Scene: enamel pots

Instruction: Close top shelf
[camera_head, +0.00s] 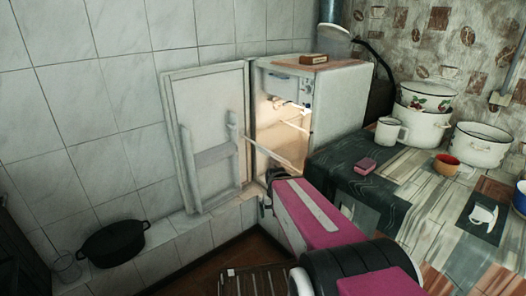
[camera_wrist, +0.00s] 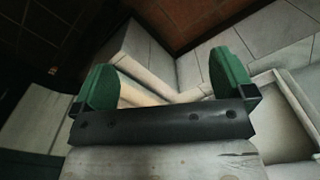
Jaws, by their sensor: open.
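The small white fridge (camera_head: 340,105) stands against the tiled wall with its door (camera_head: 205,105) swung wide open to the left. Inside, lit warmly, an upper shelf edge (camera_head: 292,104) shows below a pale panel at the top. A lower, long pale shelf edge (camera_head: 272,155) reaches out toward the door. I cannot tell exactly how far each shelf sticks out. My gripper (camera_head: 268,182) is low at the fridge's front opening, below the upper shelf, partly hidden by my arm. In the wrist view its two green fingers (camera_wrist: 165,78) are spread apart, with nothing held between them.
A table (camera_head: 400,215) right of the fridge holds a white mug (camera_head: 390,131), a pink sponge (camera_head: 367,166), an orange cup (camera_head: 446,164) and pots (camera_head: 483,146). A black pot (camera_head: 112,243) sits on the ledge at left. A small box (camera_head: 313,59) lies on the fridge.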

